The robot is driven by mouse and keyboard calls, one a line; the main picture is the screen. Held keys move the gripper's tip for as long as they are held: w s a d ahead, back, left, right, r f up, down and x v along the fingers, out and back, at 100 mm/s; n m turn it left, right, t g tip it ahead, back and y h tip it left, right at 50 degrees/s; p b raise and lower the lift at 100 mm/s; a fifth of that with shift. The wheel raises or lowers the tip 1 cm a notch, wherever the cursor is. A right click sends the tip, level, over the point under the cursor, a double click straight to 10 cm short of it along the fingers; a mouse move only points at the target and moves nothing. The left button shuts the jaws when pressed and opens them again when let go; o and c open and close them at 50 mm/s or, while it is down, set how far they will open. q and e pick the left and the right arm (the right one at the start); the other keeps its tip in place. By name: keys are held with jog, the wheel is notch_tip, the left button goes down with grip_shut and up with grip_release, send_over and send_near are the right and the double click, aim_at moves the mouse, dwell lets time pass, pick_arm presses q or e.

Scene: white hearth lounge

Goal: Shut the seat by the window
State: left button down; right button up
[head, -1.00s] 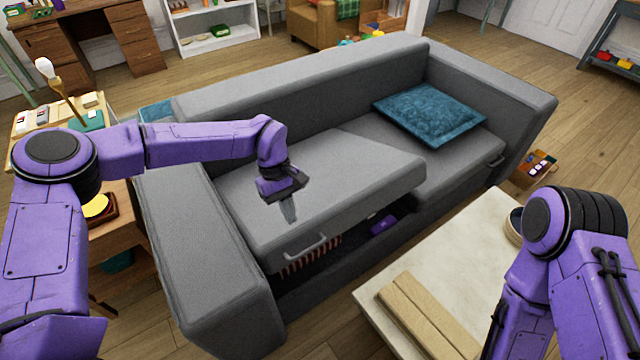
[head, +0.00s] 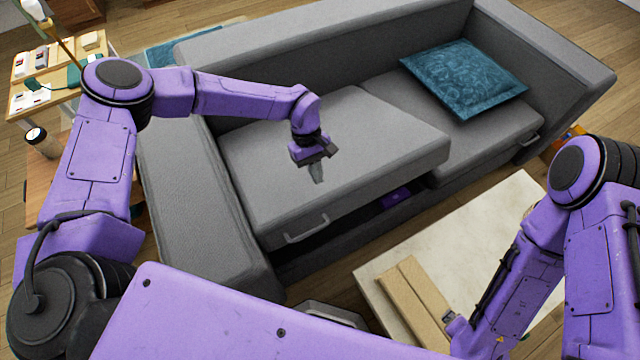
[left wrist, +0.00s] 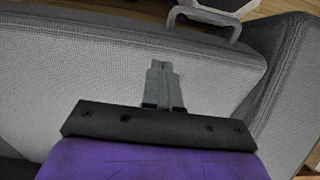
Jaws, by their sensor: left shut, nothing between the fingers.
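The grey sofa's left seat (head: 265,155) is tilted up, its front edge above the base, with a dark gap under it. A pale handle (head: 307,231) is on its front face. My left gripper (head: 317,178) is shut and empty, pointing down at the top of this seat; I cannot tell whether its tips touch. In the left wrist view the shut fingers (left wrist: 163,68) are over the grey seat (left wrist: 85,75), with the handle (left wrist: 237,28) beyond. The right seat (head: 400,105) lies lower.
A purple item (head: 397,196) shows in the gap under the seat. A teal cushion (head: 465,78) lies on the right seat. A pale table (head: 470,235) with a tan wooden piece (head: 405,300) stands in front. The left armrest (head: 195,190) borders the raised seat.

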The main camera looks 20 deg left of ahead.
aim_at(322, 197)
pick_arm(q)
jog(key=p+x, duration=0.1)
jog(key=x, duration=0.4)
jog(key=shift+f, duration=0.1)
pick_arm(e)
jog(key=shift+r, duration=0.75)
